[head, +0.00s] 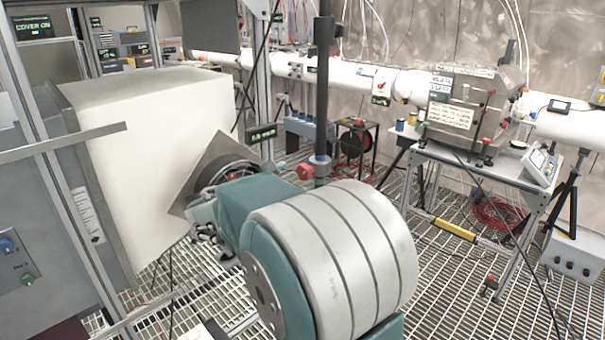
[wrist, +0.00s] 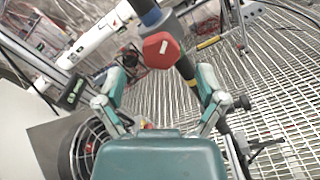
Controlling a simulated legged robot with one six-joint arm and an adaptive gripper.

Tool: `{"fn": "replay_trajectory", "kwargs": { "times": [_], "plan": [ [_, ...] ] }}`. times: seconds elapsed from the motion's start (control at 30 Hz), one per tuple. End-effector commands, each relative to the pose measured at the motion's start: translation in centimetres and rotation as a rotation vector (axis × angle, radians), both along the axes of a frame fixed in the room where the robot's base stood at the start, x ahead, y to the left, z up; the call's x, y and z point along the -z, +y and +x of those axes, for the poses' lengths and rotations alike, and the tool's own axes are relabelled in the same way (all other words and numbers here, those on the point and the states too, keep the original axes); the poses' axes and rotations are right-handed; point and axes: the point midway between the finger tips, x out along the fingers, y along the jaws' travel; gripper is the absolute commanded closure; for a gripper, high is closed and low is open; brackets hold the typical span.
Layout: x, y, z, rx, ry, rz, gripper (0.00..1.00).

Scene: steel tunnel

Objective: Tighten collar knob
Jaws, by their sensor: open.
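A red collar knob (head: 305,171) sticks out from a grey-blue collar (head: 320,162) on a dark upright pole (head: 325,80). In the wrist view the red knob (wrist: 161,50) has a pale mark on its face, and the pole (wrist: 186,68) runs down behind it. My gripper (wrist: 162,82) is open, with its two teal fingers spread wide. The knob appears beyond and between the fingers, apart from them. In the head view my arm hides most of the gripper.
A round fan with a grey square plate (head: 180,208) stands close to my arm, beside a large white box (head: 150,140). A table with a metal machine (head: 465,110) stands at the right. Cables hang nearby. Grating floor (head: 440,290) is open at the lower right.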

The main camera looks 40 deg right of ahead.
Motion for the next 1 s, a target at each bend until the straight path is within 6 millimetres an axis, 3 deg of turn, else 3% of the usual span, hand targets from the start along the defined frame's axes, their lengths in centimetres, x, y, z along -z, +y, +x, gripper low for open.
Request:
{"fn": "replay_trajectory", "kwargs": {
  "times": [0.1, 0.23, 0.57, 0.77, 1.0],
  "plan": [
    [0.0, -2.0, 0.1, 0.002, 0.0, 0.0, 0.11],
    [0.0, -3.2, 0.2, 0.001, -0.001, 0.001, 0.11],
    [0.0, -3.6, 0.3, -0.001, -0.001, 0.0, 0.11],
    [0.0, -3.6, 0.3, -0.001, -0.001, 0.001, 0.94],
    [0.0, -3.6, 0.3, -0.001, -0.006, 0.001, 0.94]
  ]
}}
